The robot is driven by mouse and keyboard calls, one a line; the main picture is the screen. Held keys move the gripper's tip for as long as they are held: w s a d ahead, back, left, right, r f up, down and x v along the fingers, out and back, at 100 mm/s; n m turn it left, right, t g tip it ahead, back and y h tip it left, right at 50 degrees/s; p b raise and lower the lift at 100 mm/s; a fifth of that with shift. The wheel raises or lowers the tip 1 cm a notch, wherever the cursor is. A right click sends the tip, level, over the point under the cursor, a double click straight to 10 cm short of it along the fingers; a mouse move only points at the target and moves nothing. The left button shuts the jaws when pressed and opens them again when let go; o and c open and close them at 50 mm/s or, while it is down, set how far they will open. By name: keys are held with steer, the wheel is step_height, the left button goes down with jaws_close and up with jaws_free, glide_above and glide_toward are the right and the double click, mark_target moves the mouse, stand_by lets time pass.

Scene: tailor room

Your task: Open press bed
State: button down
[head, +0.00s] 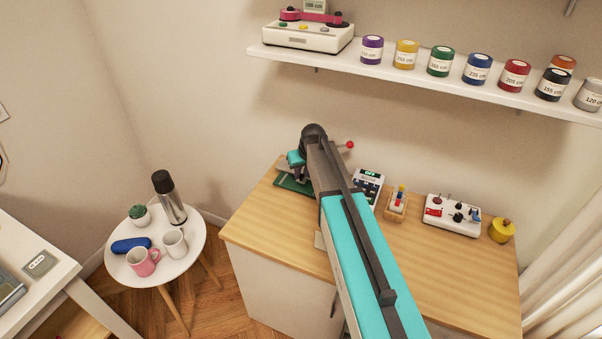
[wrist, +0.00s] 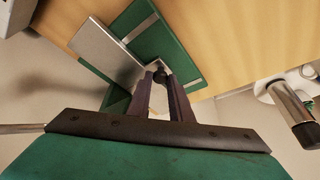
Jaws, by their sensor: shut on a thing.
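The press (head: 290,184) stands at the left end of the wooden counter in the head view, mostly hidden behind my arm. In the wrist view its green base (wrist: 178,52) and a flat grey metal plate (wrist: 105,50) show. The plate lies at an angle across the green part; I cannot tell how far the bed is open. My gripper (wrist: 160,82) is shut on a small dark knob (wrist: 160,74) by the plate's edge. The fingertips partly hide the knob.
On the counter (head: 265,220), a device with a display (head: 368,185), a peg holder (head: 397,202), a switch box (head: 452,215) and a yellow pot (head: 502,230) stand right of my arm. A round table (head: 190,255) with a flask (head: 169,198) and mugs is at left. A shelf (head: 420,75) hangs above.

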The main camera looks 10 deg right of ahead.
steer(key=shift+s+a+b, duration=0.35)
steer(key=shift+s+a, duration=0.3)
steer(key=shift+s, duration=0.25)
steer(key=shift+s+a+b, duration=0.3)
steer(key=shift+s+a, duration=0.35)
steer(key=shift+s, duration=0.2)
steer(key=shift+s+a+b, duration=0.35)
steer(key=shift+s+a, duration=0.3)
steer(key=shift+s, duration=0.25)
steer(key=c, duration=1.6)
jaws_free()
steer(key=shift+r, duration=0.1)
steer(key=shift+b+v, duration=1.6)
steer(key=shift+v, duration=5.25)
steer(key=shift+s, duration=0.1)
